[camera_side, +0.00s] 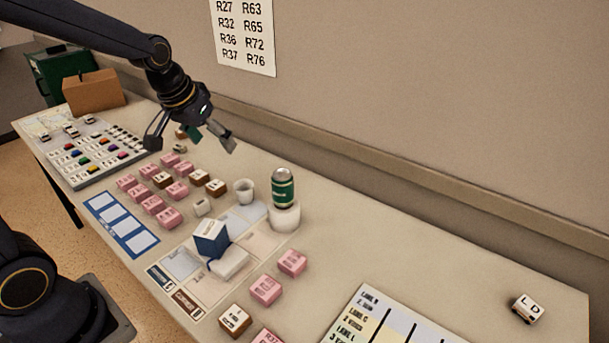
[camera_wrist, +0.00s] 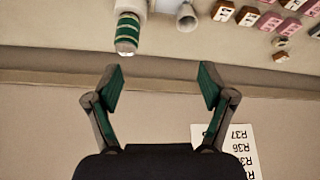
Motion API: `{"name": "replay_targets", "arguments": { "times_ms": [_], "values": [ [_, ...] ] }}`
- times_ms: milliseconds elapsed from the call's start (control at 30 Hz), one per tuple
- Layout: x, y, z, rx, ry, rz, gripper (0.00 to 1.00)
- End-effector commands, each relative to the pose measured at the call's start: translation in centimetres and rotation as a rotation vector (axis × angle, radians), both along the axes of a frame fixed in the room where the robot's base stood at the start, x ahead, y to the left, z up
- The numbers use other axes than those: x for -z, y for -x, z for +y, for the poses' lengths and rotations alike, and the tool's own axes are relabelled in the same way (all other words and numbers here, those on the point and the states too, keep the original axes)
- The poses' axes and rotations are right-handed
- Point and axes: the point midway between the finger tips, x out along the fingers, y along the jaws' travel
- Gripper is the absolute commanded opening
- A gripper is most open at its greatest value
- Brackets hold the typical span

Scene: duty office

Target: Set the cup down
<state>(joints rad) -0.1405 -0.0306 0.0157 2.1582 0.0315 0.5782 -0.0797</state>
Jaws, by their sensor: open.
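The cup (camera_side: 245,190) is a small whitish cup standing on the table beside the sectioned mat, left of a green can. In the wrist view the cup (camera_wrist: 187,16) shows near the top edge. My gripper (camera_side: 192,143) is open and empty, raised above the table to the left of the cup in the side view. In the wrist view my gripper (camera_wrist: 160,85) has its fingers spread wide, with only table edge and wall between and beyond them. The cup is apart from the fingers.
A blue-and-white carton (camera_side: 211,238) stands on the mat. Several pink blocks (camera_side: 168,217) lie left. The wall (camera_side: 400,120) bounds the back; the table's right part is mostly clear.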

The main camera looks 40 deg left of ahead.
Motion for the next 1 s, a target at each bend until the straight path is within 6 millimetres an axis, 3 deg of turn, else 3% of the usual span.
{"name": "replay_targets", "arguments": {
  "times_ms": [33,100,200,300,400,533,1000],
  "values": [
    [-2.0,2.7,-1.4,0.034,-0.002,-0.019,0.81],
    [-3.6,6.2,-3.0,0.079,-0.005,-0.029,0.81],
    [-4.6,10.8,-4.6,0.133,-0.008,-0.04,0.81],
    [-4.8,14.2,-5.6,0.175,-0.01,-0.048,0.81],
    [-4.6,16.2,-6.0,0.2,-0.012,-0.052,0.81],
    [-4.4,17.2,-6.3,0.213,-0.013,-0.053,0.81],
    [-4.5,17.1,-6.2,0.212,-0.013,-0.054,0.81]
  ]
}}
